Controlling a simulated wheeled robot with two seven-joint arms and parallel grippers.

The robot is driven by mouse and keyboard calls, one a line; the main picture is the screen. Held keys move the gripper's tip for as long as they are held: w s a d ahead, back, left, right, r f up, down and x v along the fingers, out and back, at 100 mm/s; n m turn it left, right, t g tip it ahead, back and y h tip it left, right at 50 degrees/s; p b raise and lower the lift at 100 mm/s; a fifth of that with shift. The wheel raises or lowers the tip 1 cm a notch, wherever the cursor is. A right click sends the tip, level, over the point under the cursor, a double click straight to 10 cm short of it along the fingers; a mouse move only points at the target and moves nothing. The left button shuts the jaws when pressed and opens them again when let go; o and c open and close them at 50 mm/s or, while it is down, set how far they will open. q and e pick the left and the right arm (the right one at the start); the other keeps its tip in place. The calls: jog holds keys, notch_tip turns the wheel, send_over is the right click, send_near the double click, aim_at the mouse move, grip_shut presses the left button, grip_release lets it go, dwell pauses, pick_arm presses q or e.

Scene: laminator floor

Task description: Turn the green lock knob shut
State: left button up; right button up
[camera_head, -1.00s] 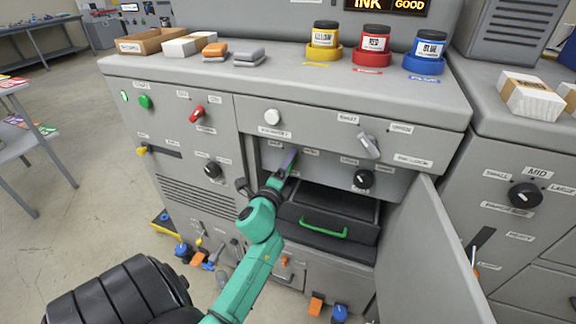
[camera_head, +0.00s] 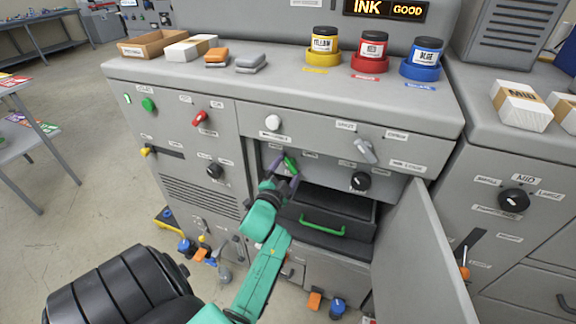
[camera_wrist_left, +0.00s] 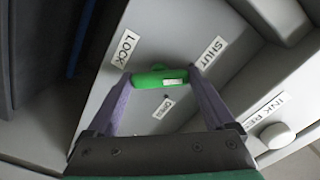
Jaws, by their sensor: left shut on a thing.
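The green lock knob (camera_head: 290,164) is on the recessed panel below the white button, above the black drawer. In the left wrist view the knob (camera_wrist_left: 155,77) lies crosswise between my purple fingers, with a white mark near its right end. The LOCK label (camera_wrist_left: 125,48) is above its left end and the SHUT label (camera_wrist_left: 212,54) is above and right of its right end. A smaller label (camera_wrist_left: 163,108) sits below the knob. My left gripper (camera_head: 285,174) is shut on the knob, a finger at each end. My right gripper is out of view.
An open grey door (camera_head: 425,255) stands to the right of the black drawer (camera_head: 325,228) with its green handle. A black knob (camera_head: 360,181) and a grey lever (camera_head: 365,150) are to the right. Ink jars and small boxes stand on the machine top.

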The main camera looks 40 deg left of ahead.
pick_arm(q)
jog(key=shift+n, duration=0.6)
jog(key=shift+f+p, duration=0.1)
jog(key=shift+p, duration=0.2)
jog(key=o, duration=1.1)
